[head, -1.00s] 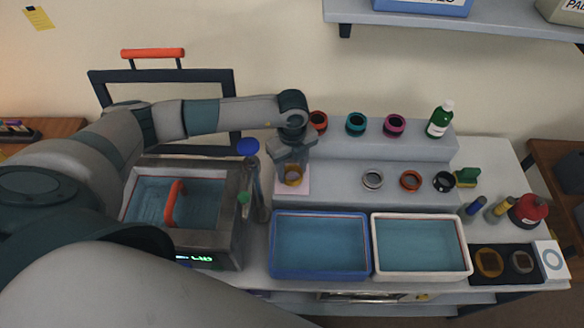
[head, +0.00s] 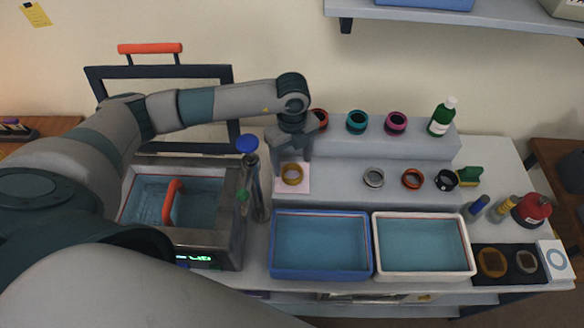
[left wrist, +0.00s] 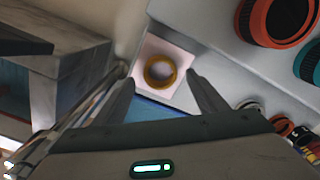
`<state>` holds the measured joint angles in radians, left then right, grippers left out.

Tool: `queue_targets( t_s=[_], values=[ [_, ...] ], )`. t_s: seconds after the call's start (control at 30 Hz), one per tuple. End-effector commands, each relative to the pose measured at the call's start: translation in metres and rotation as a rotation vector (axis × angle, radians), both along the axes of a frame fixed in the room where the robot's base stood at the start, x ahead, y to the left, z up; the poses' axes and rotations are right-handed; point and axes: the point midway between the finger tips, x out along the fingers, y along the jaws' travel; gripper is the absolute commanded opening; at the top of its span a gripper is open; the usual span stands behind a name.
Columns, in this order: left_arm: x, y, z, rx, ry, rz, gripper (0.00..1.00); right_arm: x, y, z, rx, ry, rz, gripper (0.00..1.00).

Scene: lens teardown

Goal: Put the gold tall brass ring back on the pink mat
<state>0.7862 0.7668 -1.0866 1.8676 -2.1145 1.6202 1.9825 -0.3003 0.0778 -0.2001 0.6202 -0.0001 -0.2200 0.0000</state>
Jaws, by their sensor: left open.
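The gold brass ring (head: 292,174) sits on the pink mat (head: 304,188) on the lower grey step, left end. In the left wrist view the ring (left wrist: 147,71) lies flat within the pale pink mat (left wrist: 180,98). My left gripper (head: 290,152) is open and empty, just behind and above the ring in the head view. In the left wrist view its two fingers (left wrist: 160,85) stand apart on either side, with the ring clear between and beyond them. My right gripper is not in view.
A blue-rimmed tray (head: 320,278) and a white-rimmed tray (head: 424,277) of water stand in front. A metal bath (head: 232,225) and a blue-capped post (head: 254,185) stand left. Other rings (head: 373,177) line the steps to the right.

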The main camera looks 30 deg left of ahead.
Motion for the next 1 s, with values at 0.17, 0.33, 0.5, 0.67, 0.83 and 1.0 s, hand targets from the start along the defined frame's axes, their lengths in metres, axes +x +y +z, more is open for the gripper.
queue_targets(
  t_s=[0.17,0.33,0.5,0.67,0.83,1.0],
  values=[
    [0.002,0.0,0.029,-0.001,-0.006,-0.001,0.66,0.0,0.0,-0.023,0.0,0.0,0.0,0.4],
    [0.001,0.0,0.059,-0.001,-0.005,-0.002,0.66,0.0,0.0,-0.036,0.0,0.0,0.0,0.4],
    [0.001,0.0,0.079,0.0,-0.004,-0.001,0.66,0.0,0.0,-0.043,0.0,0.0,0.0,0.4],
    [0.0,0.0,0.086,0.0,-0.001,-0.001,0.66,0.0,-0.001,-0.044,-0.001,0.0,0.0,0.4],
    [0.0,0.0,0.088,0.001,-0.001,0.0,0.66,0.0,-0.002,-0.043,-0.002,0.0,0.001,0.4],
    [0.0,0.0,0.087,0.001,-0.001,-0.001,0.66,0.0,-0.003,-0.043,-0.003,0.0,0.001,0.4]
  ],
)
